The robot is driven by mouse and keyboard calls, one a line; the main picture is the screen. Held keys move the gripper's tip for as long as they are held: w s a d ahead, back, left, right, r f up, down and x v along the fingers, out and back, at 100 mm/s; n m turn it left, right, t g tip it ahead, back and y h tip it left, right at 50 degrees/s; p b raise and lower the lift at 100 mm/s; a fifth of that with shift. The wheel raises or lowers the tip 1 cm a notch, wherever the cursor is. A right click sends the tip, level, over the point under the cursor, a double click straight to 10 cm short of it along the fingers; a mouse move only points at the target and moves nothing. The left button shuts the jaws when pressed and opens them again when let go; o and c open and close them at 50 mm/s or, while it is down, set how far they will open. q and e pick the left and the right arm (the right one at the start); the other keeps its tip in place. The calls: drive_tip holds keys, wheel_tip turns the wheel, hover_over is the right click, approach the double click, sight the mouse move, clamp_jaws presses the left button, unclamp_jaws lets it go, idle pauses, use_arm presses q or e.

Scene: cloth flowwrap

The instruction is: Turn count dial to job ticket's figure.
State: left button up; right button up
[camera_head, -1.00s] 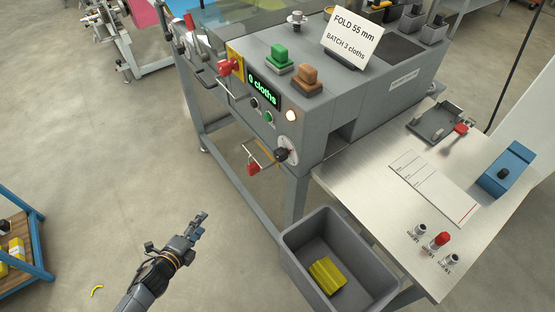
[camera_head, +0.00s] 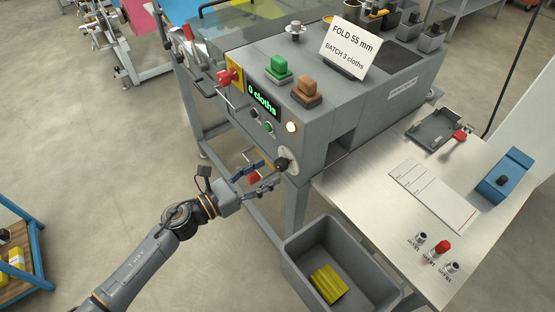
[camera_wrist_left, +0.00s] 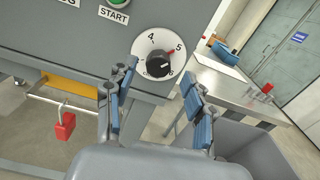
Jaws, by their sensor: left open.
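The count dial is a black knob on a white round plate on the machine's front (camera_head: 283,164). In the left wrist view the dial (camera_wrist_left: 158,64) shows the figures 4, 5 and 6, and a red mark on the knob points right. My left gripper (camera_head: 268,174) is open just in front of the dial, its blue-padded fingers apart and not touching the knob in the left wrist view (camera_wrist_left: 158,95). The job ticket (camera_head: 350,48) on top of the machine reads "FOLD 55 mm, BATCH 3 cloths". The green display (camera_head: 263,100) reads "0 cloths". My right gripper is out of view.
A red padlock (camera_wrist_left: 65,124) hangs on a bar below the panel, left of the dial. A grey bin (camera_head: 300,254) with a yellow cloth (camera_head: 328,284) stands below right. A steel table (camera_head: 350,186) extends right. A green button (camera_head: 278,66) and a brown button (camera_head: 306,88) sit on top.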

sight(277, 166)
use_arm(q)
drive_tip(key=x, duration=0.4)
drive_tip(key=shift+p, duration=0.35)
drive_tip(key=shift+w+d, duration=0.15)
drive_tip(key=shift+d, duration=0.15)
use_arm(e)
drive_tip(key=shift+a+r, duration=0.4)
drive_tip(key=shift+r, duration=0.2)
use_arm(q)
clamp_jaws()
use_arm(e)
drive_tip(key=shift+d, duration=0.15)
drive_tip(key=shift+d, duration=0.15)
